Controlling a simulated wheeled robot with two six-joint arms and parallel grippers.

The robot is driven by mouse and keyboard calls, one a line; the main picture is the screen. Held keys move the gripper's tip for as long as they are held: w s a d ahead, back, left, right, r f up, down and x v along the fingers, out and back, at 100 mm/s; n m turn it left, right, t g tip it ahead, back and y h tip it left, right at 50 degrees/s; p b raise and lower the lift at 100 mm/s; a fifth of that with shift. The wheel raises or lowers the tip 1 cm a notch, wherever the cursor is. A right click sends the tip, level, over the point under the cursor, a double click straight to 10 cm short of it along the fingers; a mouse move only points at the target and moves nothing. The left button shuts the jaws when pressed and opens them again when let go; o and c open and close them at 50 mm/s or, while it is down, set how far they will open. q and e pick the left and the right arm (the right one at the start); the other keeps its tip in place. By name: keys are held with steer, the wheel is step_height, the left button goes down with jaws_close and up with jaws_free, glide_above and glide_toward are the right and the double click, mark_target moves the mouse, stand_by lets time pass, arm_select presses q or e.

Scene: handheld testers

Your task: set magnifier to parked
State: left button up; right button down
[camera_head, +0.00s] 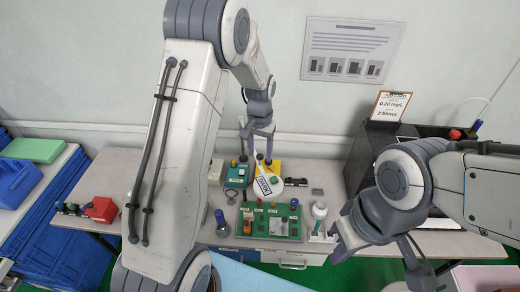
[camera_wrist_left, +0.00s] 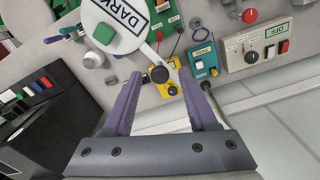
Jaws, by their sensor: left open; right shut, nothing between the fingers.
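A round white disc (camera_wrist_left: 128,38) marked "DARK", with a green patch, looks like the magnifier's head. A thin arm joins it to a black knob (camera_wrist_left: 159,74) above a yellow base (camera_wrist_left: 165,88). In the head view the white "DARK" piece (camera_head: 263,187) lies tilted over the bench, with the yellow base (camera_head: 273,165) behind it. My left gripper (camera_head: 257,152) is open above the yellow base. In the left wrist view its fingertips (camera_wrist_left: 159,80) are either side of the knob; I cannot tell whether they touch it. My right gripper (camera_head: 338,233) is shut and empty at the bench's right front.
A green panel (camera_head: 254,228) with switches, a teal tester (camera_head: 236,174) and a white bottle (camera_head: 318,211) stand close around. A black box (camera_head: 365,150) with a clipboard (camera_head: 391,105) is at the right. A red device (camera_head: 101,209) is at the left, where bare bench shows.

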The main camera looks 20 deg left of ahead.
arm_select(q)
steer(key=shift+f, duration=0.1)
steer(key=shift+c, duration=0.3)
jaws_close()
stand_by(1.1)
